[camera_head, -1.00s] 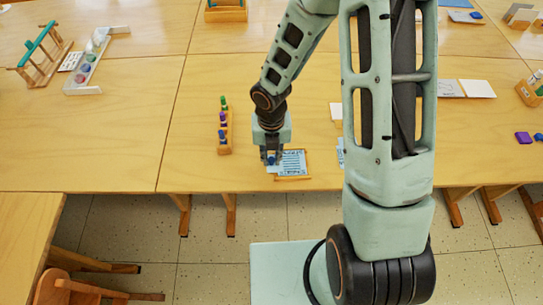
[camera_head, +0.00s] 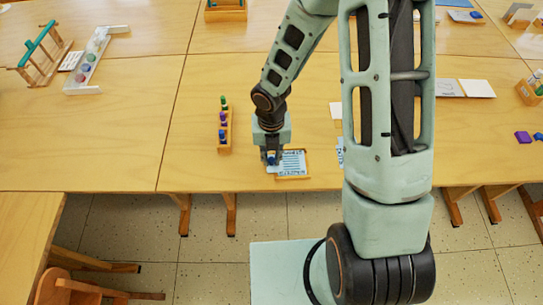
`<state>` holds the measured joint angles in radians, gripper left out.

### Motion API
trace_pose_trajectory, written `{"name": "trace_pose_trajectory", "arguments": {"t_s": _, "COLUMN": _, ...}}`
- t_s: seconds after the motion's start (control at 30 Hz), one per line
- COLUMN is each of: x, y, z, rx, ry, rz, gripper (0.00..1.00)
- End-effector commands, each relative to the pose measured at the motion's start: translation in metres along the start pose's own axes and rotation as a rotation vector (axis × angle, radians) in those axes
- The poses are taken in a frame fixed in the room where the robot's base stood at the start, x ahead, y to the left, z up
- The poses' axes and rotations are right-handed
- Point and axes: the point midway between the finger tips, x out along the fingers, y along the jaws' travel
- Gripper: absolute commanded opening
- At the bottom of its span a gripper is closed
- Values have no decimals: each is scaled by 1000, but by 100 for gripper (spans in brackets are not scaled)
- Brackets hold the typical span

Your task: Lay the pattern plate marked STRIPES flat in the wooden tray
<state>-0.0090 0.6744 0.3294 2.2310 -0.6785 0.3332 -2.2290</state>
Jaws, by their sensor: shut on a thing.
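The light blue pattern plate (camera_head: 291,162) with dark stripes and lettering is at the front part of the middle table. It lies over the wooden tray (camera_head: 308,164), whose rim shows at the right and front. My gripper (camera_head: 271,161) is shut on the plate's left edge, by what looks like a small blue knob. The plate looks level or nearly so. I cannot tell whether it touches the tray floor. The gripper hides the tray's left side, and the lettering is too small to read surely.
A wooden rack (camera_head: 224,131) with green, purple and blue pieces stands left of my gripper. The table's front edge is just in front of the tray. White cards (camera_head: 336,111) lie to the right, partly behind my arm. The table left of the rack is clear.

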Motion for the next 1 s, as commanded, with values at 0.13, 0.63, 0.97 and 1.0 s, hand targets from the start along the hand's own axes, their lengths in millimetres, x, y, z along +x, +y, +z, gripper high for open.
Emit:
{"name": "trace_pose_trajectory", "arguments": {"t_s": 0.13, "x": 0, "y": 0, "z": 0, "rx": 0, "ry": 0, "rz": 0, "gripper": 0}}
{"name": "trace_pose_trajectory", "arguments": {"t_s": 0.63, "x": 1, "y": 0, "z": 0, "rx": -1, "ry": 0, "rz": 0, "gripper": 0}}
{"name": "trace_pose_trajectory", "arguments": {"t_s": 0.97, "x": 1, "y": 0, "z": 0, "rx": -1, "ry": 0, "rz": 0, "gripper": 32}}
{"name": "trace_pose_trajectory", "arguments": {"t_s": 1.0, "x": 1, "y": 0, "z": 0, "rx": -1, "ry": 0, "rz": 0, "gripper": 35}}
